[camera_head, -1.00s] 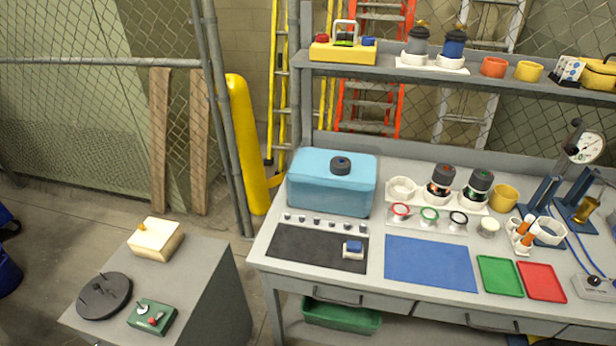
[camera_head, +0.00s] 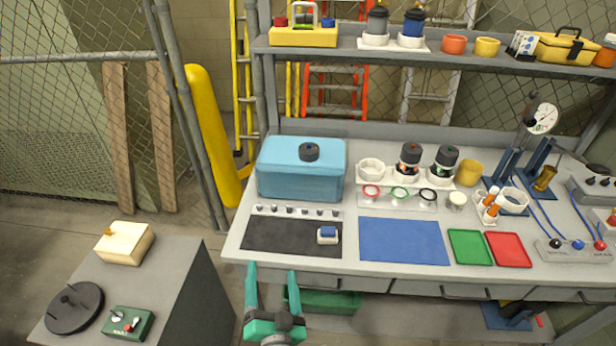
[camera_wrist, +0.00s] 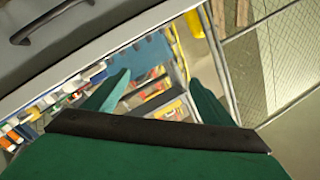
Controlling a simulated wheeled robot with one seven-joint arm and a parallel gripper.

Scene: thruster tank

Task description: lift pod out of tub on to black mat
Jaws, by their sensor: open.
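The light blue tub (camera_head: 300,185) stands at the left of the bench. My green gripper (camera_head: 271,272) is open and empty, in front of the bench's front edge near the mat.
A row of small knobs (camera_head: 297,211) lies between tub and mat. A white ring holder (camera_head: 372,172) and dark canisters (camera_head: 410,160) stand right of the tub. A shelf (camera_head: 440,57) runs above the bench's back. The blue mat (camera_head: 403,241) is bare.

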